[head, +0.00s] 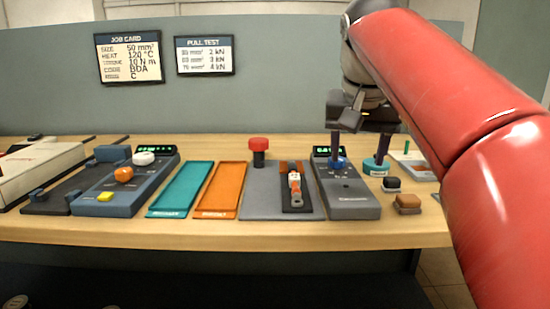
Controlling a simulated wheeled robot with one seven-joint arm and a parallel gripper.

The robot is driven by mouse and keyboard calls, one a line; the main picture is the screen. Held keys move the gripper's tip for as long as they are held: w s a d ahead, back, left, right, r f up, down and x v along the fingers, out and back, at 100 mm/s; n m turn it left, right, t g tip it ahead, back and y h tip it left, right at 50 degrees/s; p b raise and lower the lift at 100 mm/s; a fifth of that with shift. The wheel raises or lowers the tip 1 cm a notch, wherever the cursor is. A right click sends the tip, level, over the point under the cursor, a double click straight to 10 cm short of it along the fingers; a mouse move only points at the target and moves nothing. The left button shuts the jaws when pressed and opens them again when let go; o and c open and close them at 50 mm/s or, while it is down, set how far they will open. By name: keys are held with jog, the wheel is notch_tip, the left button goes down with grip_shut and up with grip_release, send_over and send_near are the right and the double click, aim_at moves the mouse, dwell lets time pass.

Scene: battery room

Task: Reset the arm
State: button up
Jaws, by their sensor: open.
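My red arm comes in from the right edge of the head view and reaches over the right part of the bench. My gripper (359,150) points down with its two dark fingers apart, and nothing shows between them. The left finger is in line with the blue knob (338,163) on a grey device (346,197). The right finger is in line with a teal round piece (376,168) beside that device. I cannot tell whether either fingertip touches what lies below it.
The wooden bench (290,232) holds a blue control box (125,190), a teal tray (181,188), an orange tray (220,188) and a grey plate with a red button (258,145). Small brown (407,203) and dark blocks (391,184) lie right. Space above the bench's middle is free.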

jog(key=s+f+n, duration=0.1)
jog(key=s+f, duration=0.8)
jog(key=f, duration=0.4)
jog(key=s+d+f+n+t+y, duration=0.1)
jog(key=s+f+n, duration=0.1)
jog(key=s+f, duration=0.8)
notch_tip(320, 180, down, 4)
jog(key=shift+f, duration=0.15)
jog(key=shift+d, duration=0.1)
